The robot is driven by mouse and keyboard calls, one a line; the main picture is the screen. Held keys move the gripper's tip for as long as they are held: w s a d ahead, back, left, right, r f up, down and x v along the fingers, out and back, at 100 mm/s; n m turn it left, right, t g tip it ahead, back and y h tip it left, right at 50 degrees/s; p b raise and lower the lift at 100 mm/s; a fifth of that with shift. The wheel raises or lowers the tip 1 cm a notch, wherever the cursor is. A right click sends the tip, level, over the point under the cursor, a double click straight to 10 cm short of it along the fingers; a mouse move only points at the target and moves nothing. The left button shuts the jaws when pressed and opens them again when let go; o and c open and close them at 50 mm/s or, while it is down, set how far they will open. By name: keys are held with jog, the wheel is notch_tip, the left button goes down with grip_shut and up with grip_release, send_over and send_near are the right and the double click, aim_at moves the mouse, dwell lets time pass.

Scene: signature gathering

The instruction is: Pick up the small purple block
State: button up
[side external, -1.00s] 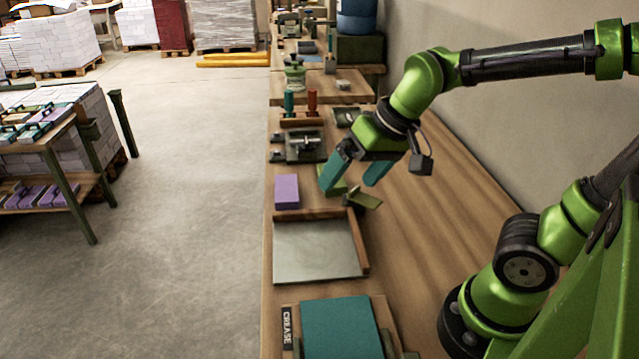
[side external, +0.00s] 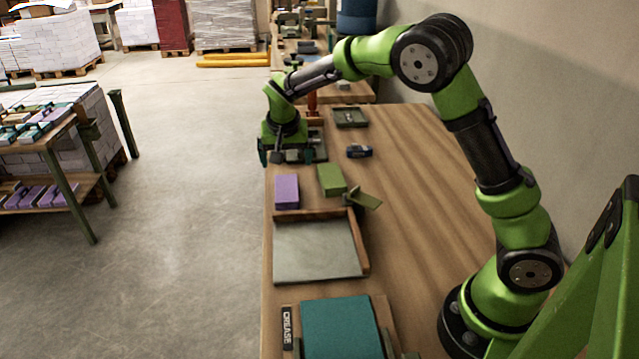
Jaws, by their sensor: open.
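The small purple block (side external: 287,190) lies on the wooden bench near its left edge, just behind the grey tray. My gripper (side external: 286,158) is open, with its teal fingers spread to the left and right. In the picture it is just above the purple block, toward the far end of the bench. It looks empty and apart from the block, though its exact height over the bench is hard to tell. My gripper covers most of the grey metal fixture behind it.
A green block (side external: 331,180) stands right of the purple one, with a small olive piece (side external: 363,198) beside it. The grey tray (side external: 316,250) and a teal pad (side external: 340,328) are nearer. A small dark item (side external: 359,151) lies farther right. The bench's right side is clear.

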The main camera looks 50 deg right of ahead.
send_over(286, 188)
jog(key=s+a, duration=0.1)
jog(key=s, duration=0.1)
notch_tip(286, 188, down, 7)
jog(key=shift+f, duration=0.1)
jog(key=x, duration=0.5)
jog(key=shift+w+a+f, duration=0.2)
jog(key=shift+w+f, duration=0.05)
jog(key=c, duration=1.1)
